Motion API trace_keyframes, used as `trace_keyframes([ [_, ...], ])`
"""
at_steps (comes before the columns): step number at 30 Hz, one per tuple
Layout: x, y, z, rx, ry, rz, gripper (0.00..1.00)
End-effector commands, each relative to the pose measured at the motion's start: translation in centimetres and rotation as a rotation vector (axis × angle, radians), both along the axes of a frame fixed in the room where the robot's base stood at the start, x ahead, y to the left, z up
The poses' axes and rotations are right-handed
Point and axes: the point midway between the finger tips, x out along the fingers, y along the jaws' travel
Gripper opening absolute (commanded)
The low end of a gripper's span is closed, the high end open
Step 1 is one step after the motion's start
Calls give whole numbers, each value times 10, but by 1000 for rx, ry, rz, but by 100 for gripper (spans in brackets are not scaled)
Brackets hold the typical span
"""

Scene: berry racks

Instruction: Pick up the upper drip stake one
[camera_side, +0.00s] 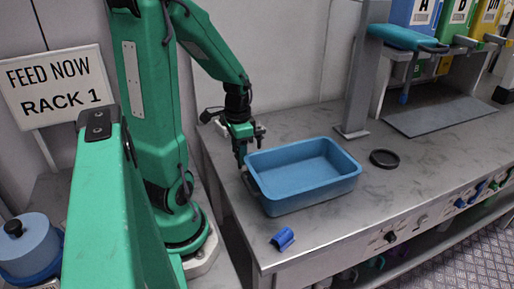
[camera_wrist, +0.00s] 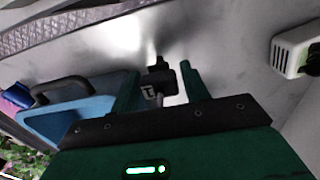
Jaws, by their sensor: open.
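My gripper (camera_side: 241,158) hangs over the bench by the back left corner of a blue bin, fingers pointing down. In the wrist view its two green fingers (camera_wrist: 160,82) are spread apart. A small dark piece (camera_wrist: 158,86) with a pale mark shows between or just beyond them. I cannot tell whether it is a drip stake, or whether it touches a finger. I cannot clearly pick out a drip stake in the side view.
The blue bin (camera_side: 273,200) has a dark handle on its left end and looks empty. A blue clip-like piece (camera_side: 282,239) lies in front of it. A black ring (camera_side: 384,158) lies to its right. A pale block (camera_wrist: 291,56) stands at the right in the wrist view.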

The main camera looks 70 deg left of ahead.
Motion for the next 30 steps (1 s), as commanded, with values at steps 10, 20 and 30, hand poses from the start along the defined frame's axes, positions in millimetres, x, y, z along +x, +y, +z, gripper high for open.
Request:
trace_keyframes([
  [10, 0, 0, -12, 0, -1, 0, 45],
  [20, 0, 0, -12, 0, 0, 0, 45],
  [30, 0, 0, -11, 0, -1, 0, 13],
])
